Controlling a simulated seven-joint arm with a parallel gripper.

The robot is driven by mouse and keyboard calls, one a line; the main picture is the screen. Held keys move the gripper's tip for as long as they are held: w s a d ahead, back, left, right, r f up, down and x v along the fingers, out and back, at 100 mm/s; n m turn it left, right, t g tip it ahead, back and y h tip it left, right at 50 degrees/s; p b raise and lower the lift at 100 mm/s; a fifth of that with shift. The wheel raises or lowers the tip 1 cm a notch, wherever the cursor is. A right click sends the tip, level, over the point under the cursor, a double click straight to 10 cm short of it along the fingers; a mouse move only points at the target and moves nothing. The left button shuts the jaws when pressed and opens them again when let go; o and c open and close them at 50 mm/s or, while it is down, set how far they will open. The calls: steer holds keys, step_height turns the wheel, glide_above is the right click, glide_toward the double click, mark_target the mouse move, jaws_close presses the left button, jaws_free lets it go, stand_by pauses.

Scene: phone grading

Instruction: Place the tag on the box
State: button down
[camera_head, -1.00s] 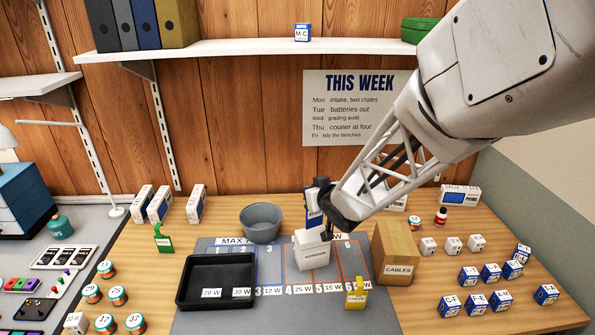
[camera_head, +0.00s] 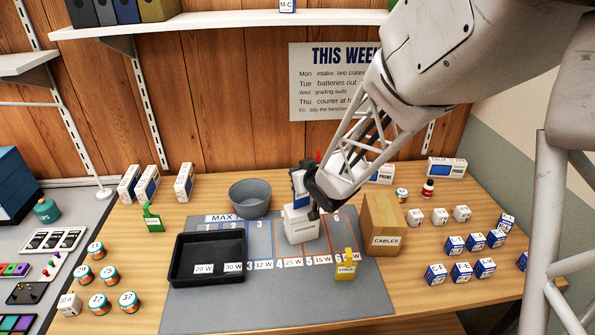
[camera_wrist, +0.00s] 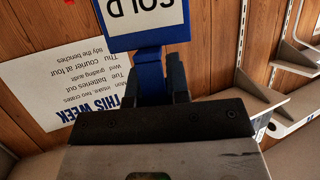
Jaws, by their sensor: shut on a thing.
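A blue tag (camera_head: 298,184) with a white face is in my gripper (camera_head: 311,207), upright over the middle of the grey mat. In the wrist view the tag (camera_wrist: 145,18) reads "SOLD", upside down, and its blue stem is between the two dark fingers of my gripper (camera_wrist: 163,82). A small white box (camera_head: 301,229) stands on the mat just below the tag. I cannot tell whether the tag touches it. A larger cardboard box (camera_head: 382,226) marked "CABLES" stands to the right. My gripper hides part of the tag.
A black tray (camera_head: 178,262) and a grey bowl (camera_head: 249,200) are left of the white box. A yellow tag (camera_head: 345,267) stands in front and a green tag (camera_head: 152,218) at far left. Several small blue-and-white boxes (camera_head: 461,271) are at right. The mat's front (camera_head: 255,312) is clear.

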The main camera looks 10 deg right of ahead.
steer(key=shift+f, duration=0.2)
steer(key=c, duration=1.1)
jaws_free()
steer(key=shift+r, duration=0.2)
steer(key=v, duration=1.2)
steer(key=shift+d+f, duration=0.1)
steer(key=shift+d, duration=0.1)
